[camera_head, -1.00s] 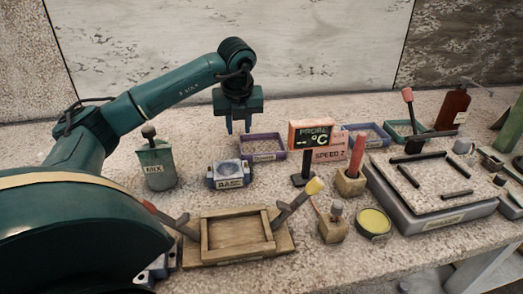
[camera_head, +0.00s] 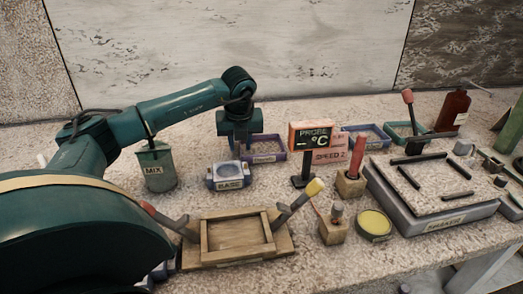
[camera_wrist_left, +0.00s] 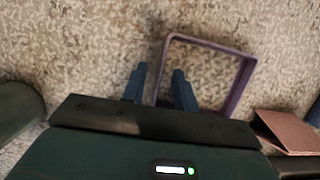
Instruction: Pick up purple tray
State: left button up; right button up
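The purple tray (camera_head: 268,158) is a shallow open box with a label on its front, standing on the speckled tabletop left of the probe display. Its left part is hidden behind my left gripper (camera_head: 239,149). In the left wrist view the tray (camera_wrist_left: 240,82) shows as a purple rim seen from above. My left gripper (camera_wrist_left: 160,85) is open there, with its two blue fingers apart on either side of the tray's left wall as seen from above. I cannot tell whether they touch it. My right gripper is not in view.
The BASE container (camera_head: 229,175) stands just in front of the gripper, and the MIX canister (camera_head: 155,167) is to its left. The probe display (camera_head: 312,137) is close on the right. A bluish tray (camera_head: 377,143) lies farther right. The tabletop behind is clear.

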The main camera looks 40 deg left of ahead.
pick_arm(q)
jog(key=shift+f, duration=0.25)
dwell(0.3)
grip_shut()
